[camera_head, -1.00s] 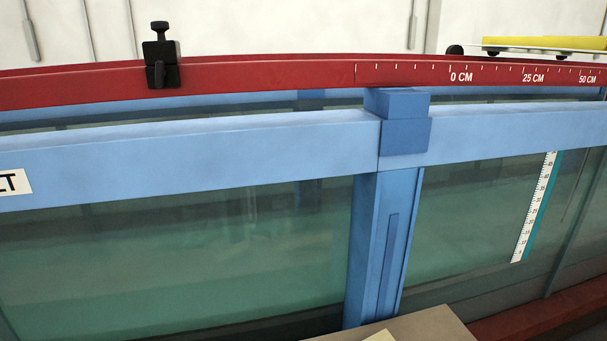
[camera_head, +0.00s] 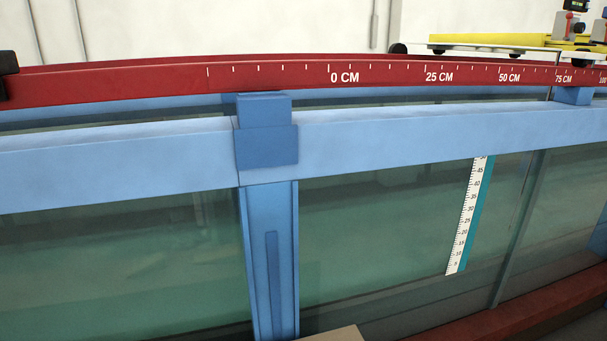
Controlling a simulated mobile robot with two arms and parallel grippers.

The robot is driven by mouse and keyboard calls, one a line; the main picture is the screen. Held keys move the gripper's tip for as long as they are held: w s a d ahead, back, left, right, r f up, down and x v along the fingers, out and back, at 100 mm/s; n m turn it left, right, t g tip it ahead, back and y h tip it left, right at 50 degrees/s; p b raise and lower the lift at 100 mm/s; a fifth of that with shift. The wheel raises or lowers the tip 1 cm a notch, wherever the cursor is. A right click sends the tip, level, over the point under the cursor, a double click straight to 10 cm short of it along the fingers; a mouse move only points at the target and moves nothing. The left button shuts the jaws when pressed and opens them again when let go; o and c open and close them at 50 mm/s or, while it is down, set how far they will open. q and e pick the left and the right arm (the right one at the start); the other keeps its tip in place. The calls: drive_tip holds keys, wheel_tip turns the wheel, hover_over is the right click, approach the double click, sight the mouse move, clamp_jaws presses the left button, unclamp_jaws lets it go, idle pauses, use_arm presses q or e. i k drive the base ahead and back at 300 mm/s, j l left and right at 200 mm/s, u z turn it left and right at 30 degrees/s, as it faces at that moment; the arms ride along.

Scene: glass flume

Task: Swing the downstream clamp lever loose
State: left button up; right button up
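A yellow carriage (camera_head: 480,40) sits on the red rail (camera_head: 290,78) at the upper right, partly cut off by the right edge. On it are small upright fittings with red parts; one red-topped fitting (camera_head: 569,26) and a second red part (camera_head: 605,32) at the frame edge may be clamp levers. They are too small and cropped for me to tell which is the downstream lever or how it is set. Neither of my grippers is in view.
The flume's blue top beam (camera_head: 400,140), blue post (camera_head: 270,260) and glass wall (camera_head: 380,220) run across the front. A white scale strip (camera_head: 467,215) stands on the glass. A black block (camera_head: 7,76) sits on the rail at the left edge. A black wheel (camera_head: 397,49) is beside the carriage.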

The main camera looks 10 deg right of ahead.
sight(570, 15)
drive_tip(key=l+z, duration=0.2)
drive_tip(key=l, duration=0.7)
drive_tip(key=l+z, duration=0.25)
drive_tip(key=z, duration=0.15)
drive_tip(key=i+l+z, duration=0.1)
drive_tip(key=z, duration=0.3)
drive_tip(key=i+l+z, duration=0.1)
drive_tip(key=l+z, duration=0.2)
drive_tip(key=z, duration=0.15)
